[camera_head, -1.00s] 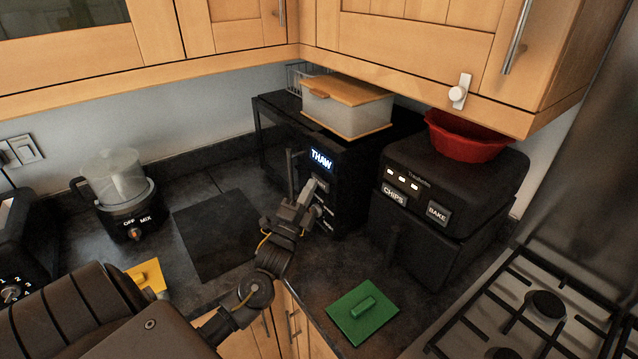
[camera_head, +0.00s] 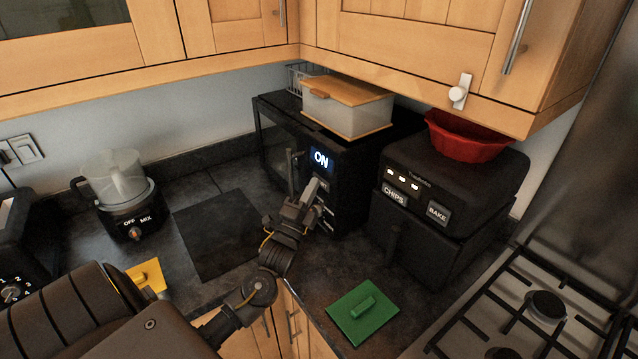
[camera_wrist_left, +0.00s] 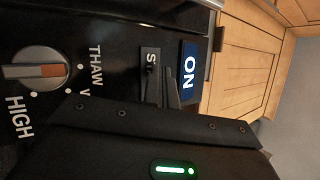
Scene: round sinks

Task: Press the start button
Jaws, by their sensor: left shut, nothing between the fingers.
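The black microwave (camera_head: 352,152) stands in the back corner of the counter, and its display (camera_head: 320,159) reads ON. My left gripper (camera_head: 312,188) is shut and empty, with its fingertips at the control panel just below the display. In the left wrist view the fingertips (camera_wrist_left: 172,92) lie over or against the start button (camera_wrist_left: 151,66), whose label is partly hidden behind them. The lit display (camera_wrist_left: 188,72) is right beside it. A dial (camera_wrist_left: 36,70) with THAW and HIGH marks also shows in that view. My right gripper is not in view.
A food box (camera_head: 347,108) sits on the microwave. A black air fryer (camera_head: 450,185) with a red bowl (camera_head: 465,140) on top stands close to the right. Cupboards (camera_head: 410,45) overhang.

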